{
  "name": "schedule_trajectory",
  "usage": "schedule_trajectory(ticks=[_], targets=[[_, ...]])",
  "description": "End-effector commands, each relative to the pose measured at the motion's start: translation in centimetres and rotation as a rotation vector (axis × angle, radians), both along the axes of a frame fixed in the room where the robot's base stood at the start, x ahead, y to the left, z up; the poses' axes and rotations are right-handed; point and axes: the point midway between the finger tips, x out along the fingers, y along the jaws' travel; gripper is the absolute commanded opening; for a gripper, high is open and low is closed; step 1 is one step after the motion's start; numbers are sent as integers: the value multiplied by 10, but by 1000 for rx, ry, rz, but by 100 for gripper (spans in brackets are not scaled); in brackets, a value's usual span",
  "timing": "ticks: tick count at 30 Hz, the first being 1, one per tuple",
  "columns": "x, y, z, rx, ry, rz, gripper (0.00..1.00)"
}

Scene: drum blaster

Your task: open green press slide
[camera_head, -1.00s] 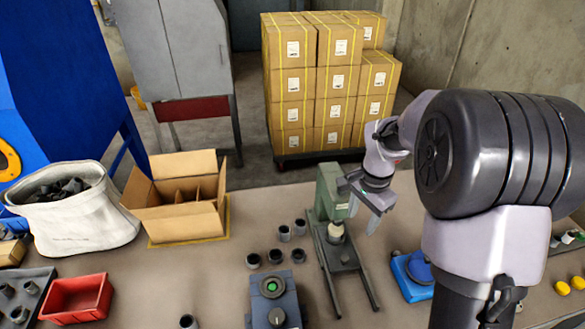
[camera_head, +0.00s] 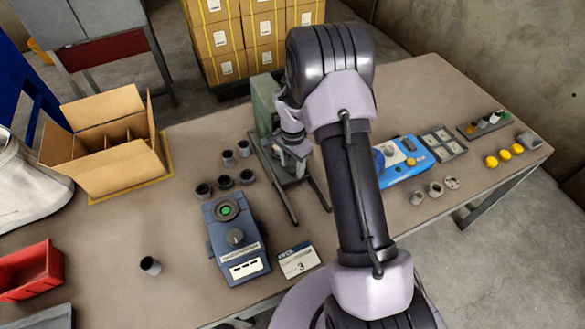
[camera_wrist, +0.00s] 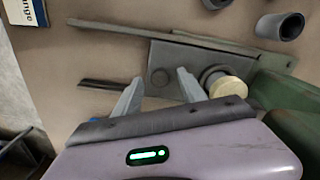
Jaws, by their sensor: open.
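The green press (camera_head: 264,101) stands on the workbench, its grey base (camera_head: 284,168) with two long rails reaching toward the front. In the wrist view the green press body (camera_wrist: 283,98) is at the lower right, and its grey slide plate (camera_wrist: 192,60) lies flat with a round boss on it. A cream round part (camera_wrist: 227,88) sits beside my right finger. My gripper (camera_head: 293,150) is at the press. In the wrist view my gripper (camera_wrist: 158,82) is open and empty, its two fingers apart above the slide plate. I cannot tell whether they touch it.
A blue control box (camera_head: 235,238) with a green button stands front left of the press. Several dark cups (camera_head: 228,158) stand left of it. A blue fixture (camera_head: 405,158) is to the right. An open cardboard box (camera_head: 110,145) and a red bin (camera_head: 30,270) are further left.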

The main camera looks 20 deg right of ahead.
Motion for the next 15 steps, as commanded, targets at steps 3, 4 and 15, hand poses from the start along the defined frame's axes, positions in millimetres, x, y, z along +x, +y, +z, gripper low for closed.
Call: schedule_trajectory(ticks=[3,4,15], targets=[[0,0,-7,0,0,0,49],[0,0,-7,0,0,0,49],[0,0,-7,0,0,0,19]])
